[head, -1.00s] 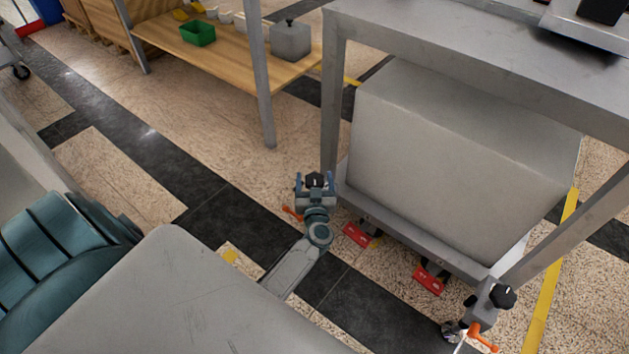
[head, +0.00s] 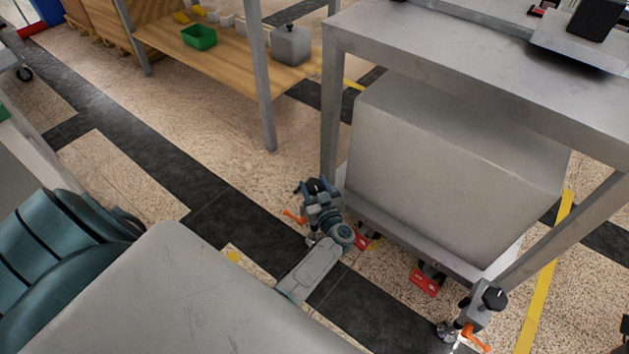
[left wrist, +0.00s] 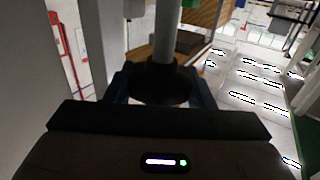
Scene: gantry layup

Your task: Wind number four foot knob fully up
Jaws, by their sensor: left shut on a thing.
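A black foot knob (head: 315,184) sits at the near left leg of the grey metal stand, above an orange lever (head: 294,217). My left gripper (head: 318,190) is shut on this knob, with a blue finger on either side. In the left wrist view the dark round knob (left wrist: 160,84) sits between the fingers, with a grey post rising behind it. A second black foot knob (head: 494,298) stands free at the near right leg, above another orange lever (head: 474,338). No number is readable on either knob. My right gripper is not in view.
The stand (head: 450,65) holds a large grey block (head: 460,165) on its low shelf. Red tags (head: 425,282) hang under the shelf edge. A wooden bench (head: 225,55) with a green bin (head: 199,37) stands behind.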

